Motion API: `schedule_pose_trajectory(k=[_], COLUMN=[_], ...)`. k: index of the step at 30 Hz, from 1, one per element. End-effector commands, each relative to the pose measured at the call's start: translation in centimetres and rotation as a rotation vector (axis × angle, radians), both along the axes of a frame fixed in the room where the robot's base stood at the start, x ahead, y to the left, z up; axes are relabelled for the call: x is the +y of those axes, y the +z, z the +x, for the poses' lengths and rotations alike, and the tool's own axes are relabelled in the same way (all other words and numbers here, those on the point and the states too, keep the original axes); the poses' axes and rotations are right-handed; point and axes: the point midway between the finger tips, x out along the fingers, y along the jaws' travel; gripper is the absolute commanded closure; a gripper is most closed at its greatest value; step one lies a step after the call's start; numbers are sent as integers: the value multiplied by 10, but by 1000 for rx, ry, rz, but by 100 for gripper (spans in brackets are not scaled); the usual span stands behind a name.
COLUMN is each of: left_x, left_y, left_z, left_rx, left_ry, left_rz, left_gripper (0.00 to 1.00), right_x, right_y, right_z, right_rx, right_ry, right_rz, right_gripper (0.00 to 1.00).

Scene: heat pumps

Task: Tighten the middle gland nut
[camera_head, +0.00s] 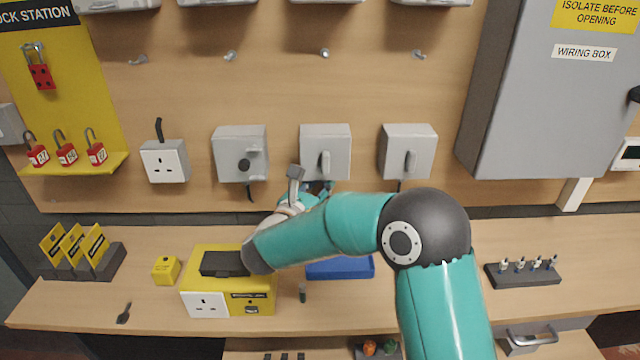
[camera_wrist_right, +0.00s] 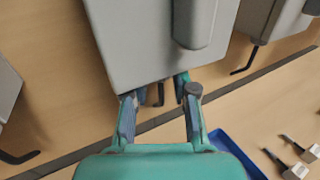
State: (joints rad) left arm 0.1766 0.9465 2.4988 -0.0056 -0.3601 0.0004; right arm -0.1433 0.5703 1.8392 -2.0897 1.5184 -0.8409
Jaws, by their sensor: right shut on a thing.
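The middle isolator box (camera_head: 325,140) is a grey box with a lever handle on the wall, between two similar grey boxes. In the right wrist view its grey face (camera_wrist_right: 145,45) fills the top centre. My right gripper (camera_head: 317,188) is just under this box, partly hidden by my own arm. In the right wrist view my right gripper (camera_wrist_right: 159,90) has its fingertips reaching up under the box's lower edge. It is shut on the gland nut there, which is mostly hidden by the box edge and fingers. A dark cable end (camera_wrist_right: 160,98) shows between the fingers. My left gripper is not in view.
The left grey box (camera_head: 229,168) and right grey box (camera_head: 400,165) flank the middle one, with black cables below. A blue tray (camera_head: 345,268) and a yellow unit (camera_head: 262,281) stand on the bench below. A grey wiring box (camera_head: 545,120) is at right.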

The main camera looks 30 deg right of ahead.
Motion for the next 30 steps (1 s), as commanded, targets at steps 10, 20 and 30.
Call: schedule_pose_trajectory(k=[10,20,30], left_x=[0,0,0], left_y=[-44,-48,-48], left_z=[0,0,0], left_rx=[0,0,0], left_ry=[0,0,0], left_rz=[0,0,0], left_gripper=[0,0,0], right_x=[-4,-3,-3], right_y=[-4,1,1], right_z=[-4,-4,-4], right_rx=[-6,-1,-1], right_ry=[230,294,292], right_rz=[0,-1,-1], right_gripper=[100,100,48])
